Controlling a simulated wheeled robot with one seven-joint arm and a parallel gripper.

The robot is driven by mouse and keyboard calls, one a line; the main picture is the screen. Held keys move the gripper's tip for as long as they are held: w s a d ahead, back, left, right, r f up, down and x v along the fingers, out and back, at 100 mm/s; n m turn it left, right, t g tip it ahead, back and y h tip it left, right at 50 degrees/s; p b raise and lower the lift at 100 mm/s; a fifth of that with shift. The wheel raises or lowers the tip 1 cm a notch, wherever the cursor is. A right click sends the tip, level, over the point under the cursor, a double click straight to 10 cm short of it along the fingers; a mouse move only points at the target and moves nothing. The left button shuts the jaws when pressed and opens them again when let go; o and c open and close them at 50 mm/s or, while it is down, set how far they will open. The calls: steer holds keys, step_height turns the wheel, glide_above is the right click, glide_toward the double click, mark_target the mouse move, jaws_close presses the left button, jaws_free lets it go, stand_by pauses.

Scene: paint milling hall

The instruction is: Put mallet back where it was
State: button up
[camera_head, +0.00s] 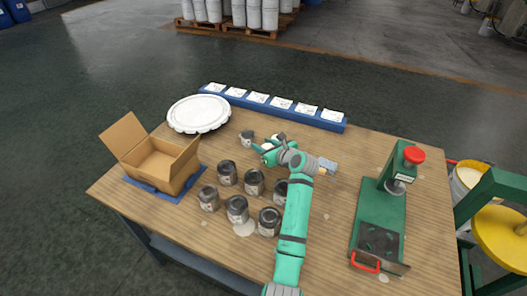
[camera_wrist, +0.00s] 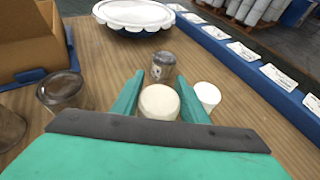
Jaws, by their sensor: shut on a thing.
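My gripper (camera_head: 263,153) is over the middle of the table, its fingers pointing toward the back left. In the wrist view my gripper (camera_wrist: 160,78) is shut on a cream, rounded thing, which I take to be the mallet (camera_wrist: 159,102). A white cylinder (camera_wrist: 208,95) shows just right of the right finger; I cannot tell whether it is part of the mallet. In the head view my gripper and arm hide most of the held thing. A small lidded can (camera_wrist: 163,66) stands just beyond the fingertips, also visible in the head view (camera_head: 247,138).
Several metal cans (camera_head: 237,209) stand front left of my gripper. An open cardboard box (camera_head: 157,163) sits on a blue mat. A white lid (camera_head: 199,112) and a blue rail with cards (camera_head: 273,109) line the back. A green press (camera_head: 381,215) stands right.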

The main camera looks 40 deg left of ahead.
steer(key=shift+w+d+f, duration=0.1)
steer(key=shift+w+f, duration=0.2)
steer(key=shift+w, duration=0.1)
steer(key=shift+w+f, duration=0.15)
steer(key=shift+f, duration=0.05)
step_height(320, 180, down, 2)
steer(key=shift+f, duration=0.45)
steer(key=shift+f, duration=0.15)
steer(key=o, duration=1.1)
